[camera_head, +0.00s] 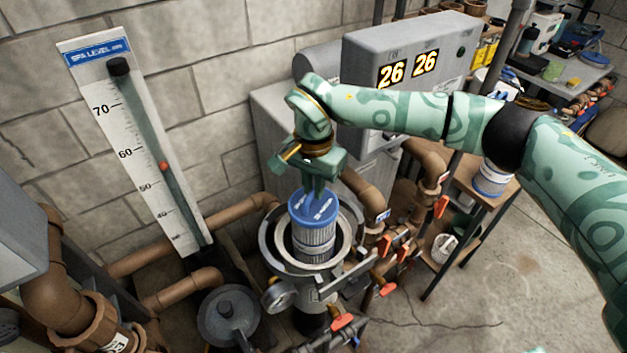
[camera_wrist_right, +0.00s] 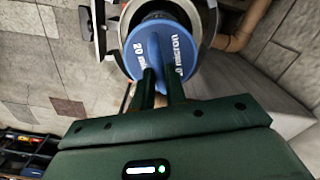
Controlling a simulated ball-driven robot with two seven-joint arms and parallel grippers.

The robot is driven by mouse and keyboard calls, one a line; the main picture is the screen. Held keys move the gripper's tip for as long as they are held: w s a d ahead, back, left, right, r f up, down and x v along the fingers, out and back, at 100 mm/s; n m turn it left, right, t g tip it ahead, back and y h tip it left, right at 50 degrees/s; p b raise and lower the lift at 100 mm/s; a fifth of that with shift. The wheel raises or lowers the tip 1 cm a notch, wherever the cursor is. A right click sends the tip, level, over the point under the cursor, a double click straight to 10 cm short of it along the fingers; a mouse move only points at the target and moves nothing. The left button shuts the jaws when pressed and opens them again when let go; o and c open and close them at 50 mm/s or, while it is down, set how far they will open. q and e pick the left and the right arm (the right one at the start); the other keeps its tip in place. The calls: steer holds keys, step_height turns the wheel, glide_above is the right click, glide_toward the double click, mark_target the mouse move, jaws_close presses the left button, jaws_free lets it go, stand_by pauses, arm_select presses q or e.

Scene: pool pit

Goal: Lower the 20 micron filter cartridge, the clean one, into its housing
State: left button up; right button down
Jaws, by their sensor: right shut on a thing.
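The filter cartridge (camera_head: 314,228) has a blue top cap and a pale pleated body. In the right wrist view its blue cap (camera_wrist_right: 146,50) reads "20 micron". My right gripper (camera_head: 316,192) is shut on the top of the cartridge from above. The cartridge stands about upright, with its lower part inside the open ring of the grey housing (camera_head: 275,254). The housing rim also shows in the right wrist view (camera_wrist_right: 117,42). The cartridge's bottom end is hidden inside the housing. My left gripper is not in view.
Brown pipes and red-handled valves (camera_head: 343,321) crowd around the housing. A pressure gauge (camera_head: 279,296) sits at its front left. A grey lid with a knob (camera_head: 228,315) lies lower left. Another blue-capped cartridge (camera_head: 491,181) stands on a wooden table at right. A spa level board (camera_head: 135,145) leans on the wall.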

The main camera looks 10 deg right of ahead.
mark_target(314, 204)
step_height(314, 204, down, 14)
steer(key=b, duration=0.8)
steer(key=shift+f+b, duration=0.2)
steer(key=shift+b, duration=0.1)
stand_by(0.5)
steer(key=shift+f, duration=0.15)
stand_by(0.4)
steer(key=shift+f+b, duration=0.7)
steer(key=shift+f, duration=0.45)
steer(key=c, duration=1.3)
jaws_free()
steer(key=shift+c, duration=0.2)
steer(key=shift+r+p, duration=4.05)
steer(key=shift+r, duration=1.95)
